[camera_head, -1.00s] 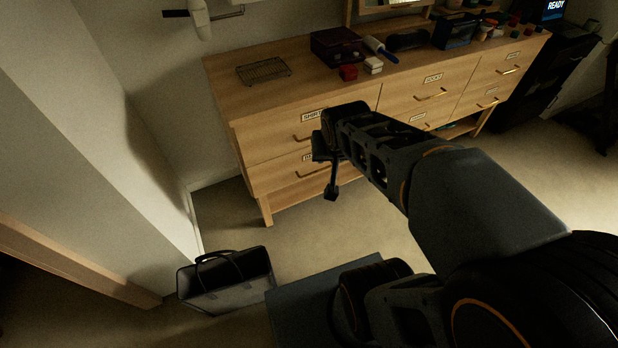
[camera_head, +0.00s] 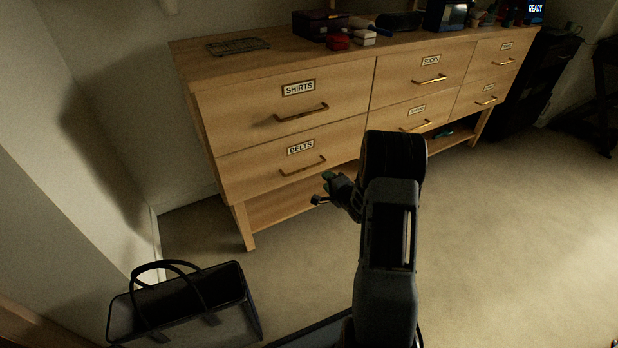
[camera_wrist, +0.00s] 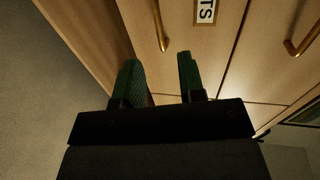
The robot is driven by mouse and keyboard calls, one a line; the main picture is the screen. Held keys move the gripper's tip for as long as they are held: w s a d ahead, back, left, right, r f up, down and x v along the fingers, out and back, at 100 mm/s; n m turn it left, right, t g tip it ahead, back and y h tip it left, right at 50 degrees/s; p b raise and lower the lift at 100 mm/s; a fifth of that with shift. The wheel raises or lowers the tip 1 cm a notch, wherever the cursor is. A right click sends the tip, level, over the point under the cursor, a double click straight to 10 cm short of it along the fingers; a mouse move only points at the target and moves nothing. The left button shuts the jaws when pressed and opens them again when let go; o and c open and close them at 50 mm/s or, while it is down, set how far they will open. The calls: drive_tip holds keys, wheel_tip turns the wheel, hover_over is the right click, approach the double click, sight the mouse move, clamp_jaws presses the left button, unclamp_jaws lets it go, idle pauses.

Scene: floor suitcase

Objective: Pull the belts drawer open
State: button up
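The belts drawer (camera_head: 260,171) is the lower left drawer of a wooden dresser, and it looks shut. Its label reads BELTS, with a brass bar handle (camera_head: 303,166) below it. In the wrist view that handle (camera_wrist: 160,25) stands ahead of my fingers, roughly in line with the gap between them. A label (camera_wrist: 206,12) ending in TS is beside it. My gripper (camera_head: 323,188) is just below and right of the handle in the head view. Its green fingers (camera_wrist: 158,78) are apart with nothing between them, and do not touch the handle.
The shirts drawer (camera_head: 240,105) is shut above. More shut drawers are to the right. A dark bag (camera_head: 190,315) stands on the floor at the lower left. An open shelf (camera_head: 285,205) runs under the drawers. Carpet in front of the dresser is clear at right.

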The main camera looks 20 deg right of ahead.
sight(310, 167)
drive_tip(key=shift+f+b+x, duration=0.15)
drive_tip(key=shift+b+x, duration=1.25)
drive_tip(key=shift+x, duration=2.05)
drive_tip(key=shift+f+b+x, duration=0.15)
drive_tip(key=shift+b+x, duration=1.2)
drive_tip(key=shift+x, duration=2.1)
drive_tip(key=shift+s, duration=0.1)
clamp_jaws()
